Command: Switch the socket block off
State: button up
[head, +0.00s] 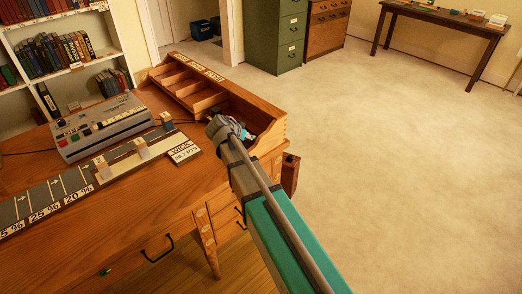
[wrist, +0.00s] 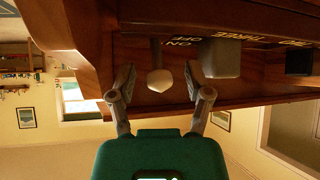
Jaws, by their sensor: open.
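In the wrist view, a wooden panel (wrist: 235,92) bears upside-down lettering that seems to read ON and OFF, and further lettering to the right. A pale rounded knob or lever (wrist: 158,79) sticks out below the ON and OFF lettering. My gripper (wrist: 160,88) is open, one finger on each side of the knob, with gaps showing. I cannot tell which label the lever leans to. A grey plug-like block (wrist: 220,58) and a dark block (wrist: 299,60) sit to its right. In the head view, my gripper (head: 222,130) is at the desk's right-hand organiser; the knob is hidden there.
The wooden desk (head: 120,215) carries a grey console (head: 105,126), a marked strip with small blocks, and a card sign (head: 183,151). The organiser's compartments (head: 190,88) rise close to my gripper. A reddish-brown box (head: 290,173) is beside the desk. The carpet (head: 400,150) is clear.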

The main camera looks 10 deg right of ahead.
jog(key=shift+w+d+r+p, duration=0.1)
jog(key=shift+r+p, duration=0.05)
jog(key=shift+p, duration=0.15)
